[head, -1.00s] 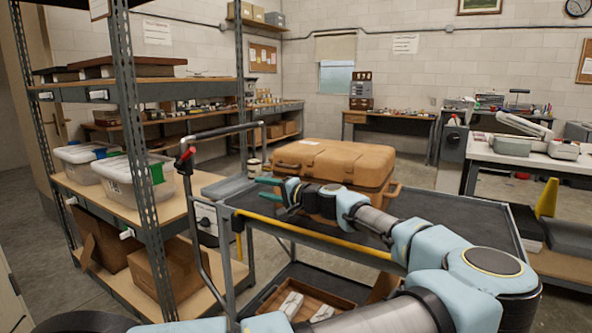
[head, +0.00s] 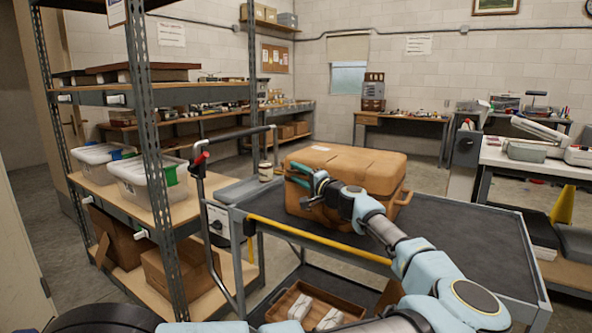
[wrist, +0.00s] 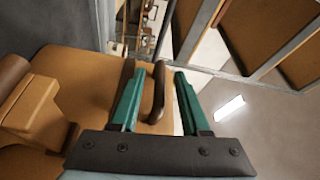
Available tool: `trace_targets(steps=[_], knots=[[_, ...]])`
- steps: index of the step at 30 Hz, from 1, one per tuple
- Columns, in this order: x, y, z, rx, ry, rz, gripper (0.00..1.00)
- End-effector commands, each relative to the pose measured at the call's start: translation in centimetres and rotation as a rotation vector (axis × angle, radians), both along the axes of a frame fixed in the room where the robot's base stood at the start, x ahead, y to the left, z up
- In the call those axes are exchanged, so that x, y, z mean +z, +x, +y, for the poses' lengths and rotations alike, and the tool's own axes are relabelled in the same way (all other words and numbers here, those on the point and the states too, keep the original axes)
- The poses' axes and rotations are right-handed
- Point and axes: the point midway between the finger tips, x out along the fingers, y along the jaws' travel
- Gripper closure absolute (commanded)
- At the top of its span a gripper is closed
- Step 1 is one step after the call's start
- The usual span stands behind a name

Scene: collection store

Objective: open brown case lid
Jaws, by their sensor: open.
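The brown case (head: 345,162) sits on the dark top of a cart, and its lid looks shut. My gripper (head: 308,178) is at the case's left front side, with green fingers apart. In the wrist view, the fingers of my gripper (wrist: 159,82) are on either side of a dark brown handle (wrist: 158,92) on the case, which also shows there (wrist: 85,85). The handle appears between the fingers; I cannot tell whether they touch it. My wrist and forearm hide part of the case's front in the head view.
The cart (head: 470,240) has a yellow front rail and free top space right of the case. A metal shelf rack (head: 155,180) with lidded plastic boxes stands at left. A wooden tray (head: 320,300) is on the cart's lower shelf. A white table (head: 530,160) stands at right.

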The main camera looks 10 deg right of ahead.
Motion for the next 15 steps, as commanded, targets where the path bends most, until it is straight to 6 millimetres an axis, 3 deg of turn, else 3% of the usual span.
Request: trace_targets(steps=[12, 15], knots=[[0.00, 0.82, 0.35, 0.000, 0.000, 0.001, 0.54], [0.00, 0.81, 0.36, 0.000, 0.000, 0.001, 0.65]])
